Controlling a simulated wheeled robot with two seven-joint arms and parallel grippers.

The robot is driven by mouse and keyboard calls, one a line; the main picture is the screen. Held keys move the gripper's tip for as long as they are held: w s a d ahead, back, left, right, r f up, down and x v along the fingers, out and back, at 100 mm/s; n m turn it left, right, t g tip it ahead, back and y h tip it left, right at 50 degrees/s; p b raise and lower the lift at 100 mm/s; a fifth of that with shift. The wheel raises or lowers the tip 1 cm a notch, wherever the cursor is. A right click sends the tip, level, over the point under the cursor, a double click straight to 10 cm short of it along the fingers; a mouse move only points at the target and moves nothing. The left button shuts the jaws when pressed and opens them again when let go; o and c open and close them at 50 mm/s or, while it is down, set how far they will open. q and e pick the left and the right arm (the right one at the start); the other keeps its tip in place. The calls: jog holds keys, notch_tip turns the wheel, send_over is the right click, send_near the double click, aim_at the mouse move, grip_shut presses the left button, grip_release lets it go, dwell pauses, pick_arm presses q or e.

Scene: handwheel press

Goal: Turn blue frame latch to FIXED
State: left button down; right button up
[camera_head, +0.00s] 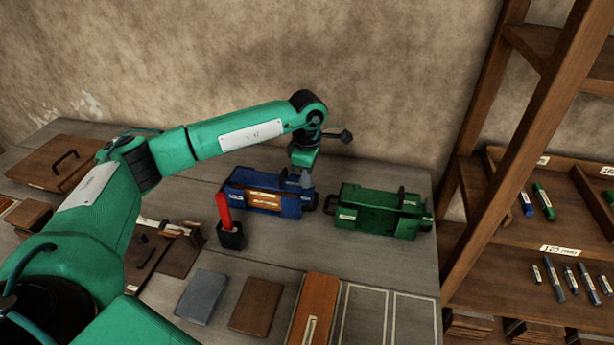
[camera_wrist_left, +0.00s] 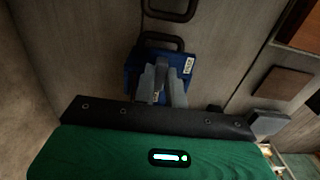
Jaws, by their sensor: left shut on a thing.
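The blue frame (camera_head: 240,192) stands on the grey table near the wall, with wooden slats in its front. In the left wrist view, the end of the blue frame (camera_wrist_left: 182,77) shows a black loop handle and a small white label too small to read. My left gripper (camera_head: 306,184) reaches down onto the right end of the blue frame. In the left wrist view, its fingers (camera_wrist_left: 163,88) are shut on a grey latch (camera_wrist_left: 161,68) at that end. The fingers partly hide the latch, so its exact setting cannot be read. My right gripper is not in view.
A green frame (camera_head: 375,215) stands close right of the blue one. A black holder (camera_head: 231,238) with a red-handled tool stands in front. A grey block (camera_head: 202,296) and brown block (camera_head: 256,304) lie nearer. Wooden shelves (camera_head: 540,230) stand right.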

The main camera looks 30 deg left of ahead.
pick_arm(q)
jog(key=c, duration=1.4)
grip_release()
jog(key=shift+c, duration=0.2)
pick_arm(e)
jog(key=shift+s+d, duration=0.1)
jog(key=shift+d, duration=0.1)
pick_arm(q)
notch_tip(320, 180, up, 14)
jog(key=b, duration=0.2)
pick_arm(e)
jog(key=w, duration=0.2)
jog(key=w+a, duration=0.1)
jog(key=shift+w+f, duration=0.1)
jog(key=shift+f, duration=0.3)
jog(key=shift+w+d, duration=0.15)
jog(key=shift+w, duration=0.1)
